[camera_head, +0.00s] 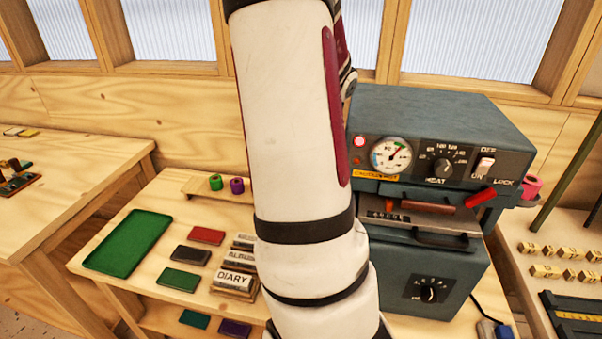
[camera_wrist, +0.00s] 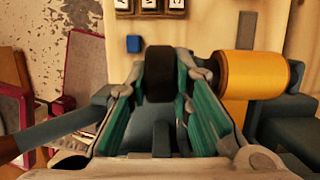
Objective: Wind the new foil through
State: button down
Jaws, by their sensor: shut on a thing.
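In the wrist view my gripper (camera_wrist: 160,90) has its green-padded fingers closed on a black rounded piece that looks like a knob (camera_wrist: 159,70). A gold foil roll (camera_wrist: 253,70) lies sideways just right of the fingers, apart from them, with a yellow strip (camera_wrist: 236,112) below it. In the head view the grey-green foil machine (camera_head: 440,120) stands right of my arm, with a dial gauge, a heat knob and a red-tipped lever (camera_head: 481,197). My gripper is hidden there by my arm. A pink roll (camera_head: 532,187) sits at the machine's right side.
Green (camera_head: 215,182) and purple (camera_head: 237,186) rolls stand on a small shelf. A green tray (camera_head: 128,243), coloured book covers and a DIARY plate (camera_head: 234,281) lie on the bench. Type blocks (camera_head: 560,252) are at the right. My arm covers the middle of the head view.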

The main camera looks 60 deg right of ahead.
jog(key=c, duration=1.4)
grip_release()
jog(key=shift+c, duration=0.2)
jog(key=v, duration=1.2)
